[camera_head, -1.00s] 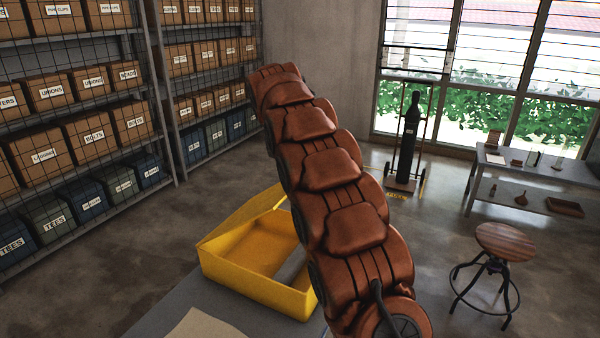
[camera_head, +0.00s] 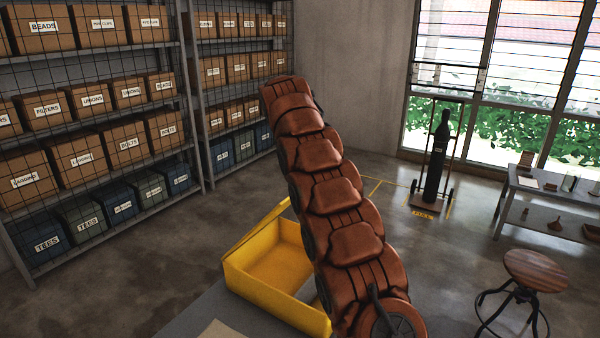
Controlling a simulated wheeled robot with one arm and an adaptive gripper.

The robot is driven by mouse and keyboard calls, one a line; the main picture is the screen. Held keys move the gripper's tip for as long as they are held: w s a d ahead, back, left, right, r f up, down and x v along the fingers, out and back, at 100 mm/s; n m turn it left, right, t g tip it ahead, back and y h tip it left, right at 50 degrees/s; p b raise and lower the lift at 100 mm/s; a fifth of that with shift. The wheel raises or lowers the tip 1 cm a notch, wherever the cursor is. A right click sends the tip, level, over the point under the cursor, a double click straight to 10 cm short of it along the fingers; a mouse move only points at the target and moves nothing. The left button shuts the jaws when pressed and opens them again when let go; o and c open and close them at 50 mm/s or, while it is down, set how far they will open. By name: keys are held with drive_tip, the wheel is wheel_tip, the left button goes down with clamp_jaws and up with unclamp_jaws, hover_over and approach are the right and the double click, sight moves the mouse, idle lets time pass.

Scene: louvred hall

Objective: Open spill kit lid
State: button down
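The yellow spill kit box (camera_head: 268,297) sits on a grey surface at the lower middle, left of my arm. I see into its yellow interior from above. A yellow panel, which looks like its lid (camera_head: 271,222), stands tilted up along the far side. My arm hides the right part of the box and of this panel. My brown segmented arm rises from the lower right across the box and leans to the upper left. My gripper does not show; the far end of the arm hides it or it is out of sight.
A pale sheet (camera_head: 222,330) lies on the grey surface (camera_head: 190,322) near the box. Shelves of labelled boxes (camera_head: 82,155) line the left. A gas cylinder on a trolley (camera_head: 437,150), a round stool (camera_head: 535,270) and a bench (camera_head: 545,195) stand right. Open floor lies between.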

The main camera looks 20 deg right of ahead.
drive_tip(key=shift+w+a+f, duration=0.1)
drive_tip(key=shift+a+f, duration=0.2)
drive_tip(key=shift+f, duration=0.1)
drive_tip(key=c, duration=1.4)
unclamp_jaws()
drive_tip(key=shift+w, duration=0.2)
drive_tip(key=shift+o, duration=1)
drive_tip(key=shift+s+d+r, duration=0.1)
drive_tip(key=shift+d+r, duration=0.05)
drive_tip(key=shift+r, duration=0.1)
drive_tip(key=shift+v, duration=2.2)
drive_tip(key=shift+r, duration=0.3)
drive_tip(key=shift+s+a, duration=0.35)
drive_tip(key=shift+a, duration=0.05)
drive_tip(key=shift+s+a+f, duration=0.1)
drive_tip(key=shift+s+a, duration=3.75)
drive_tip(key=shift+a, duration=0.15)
